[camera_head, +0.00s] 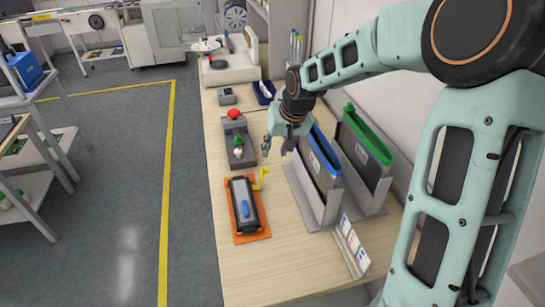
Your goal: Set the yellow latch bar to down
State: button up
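The yellow latch bar (261,177) is a small bent bar at the far right corner of a dark device (243,204) with a blue strip. The bar sticks out to the right and appears raised. The device lies on an orange base plate (254,238) on the wooden bench. My gripper (278,148) hangs above the bench, beyond the latch bar and a little to its right in the picture. Its two fingers are apart with nothing seen between them. It appears clear of the bar.
A grey control box (239,145) with a red button (234,114) stands left of my gripper. Blue (323,150) and green (366,134) topped upright holders stand close on the right. A card rack (352,246) is at front right. The front bench (285,270) is clear.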

aim_at(266, 168)
jog(key=x, duration=1.1)
jog(key=shift+s+a, duration=0.1)
grip_shut()
